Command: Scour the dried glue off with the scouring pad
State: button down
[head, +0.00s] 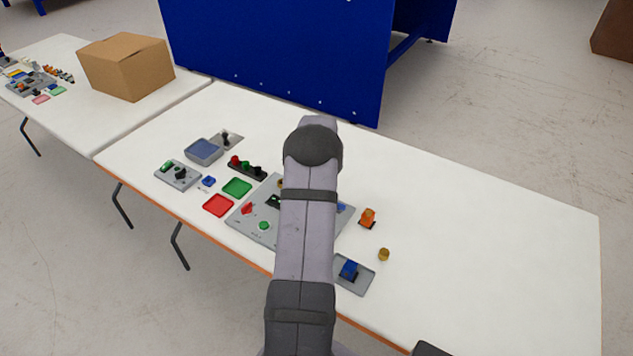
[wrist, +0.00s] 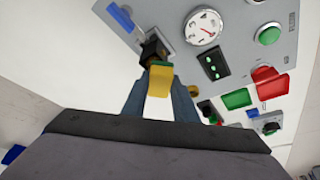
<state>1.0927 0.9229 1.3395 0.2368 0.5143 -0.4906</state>
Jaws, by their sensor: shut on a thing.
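The scouring pad (wrist: 159,84) looks like a small yellow block with a green edge in the wrist view. My gripper (wrist: 160,74) is shut on it, with a blue-grey finger on either side. The pad's far end is near a dark block (wrist: 152,49) at the edge of the grey panel (wrist: 180,12); I cannot tell whether they touch. In the head view my arm hides the gripper, the pad and part of the panel (head: 245,226). I cannot make out the dried glue in either view.
A red tray (head: 218,205) and green tray (head: 237,187) lie left of the panel. A blue-topped box (head: 204,151) is behind them. An orange item (head: 368,217), brass cylinder (head: 384,254) and blue switch (head: 349,269) sit right of my arm. The table's right side is clear.

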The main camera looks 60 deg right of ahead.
jog(key=shift+r+p, duration=1.75)
jog(key=shift+r, duration=1.25)
jog(key=shift+r+p, duration=0.8)
jog(key=shift+r, duration=0.7)
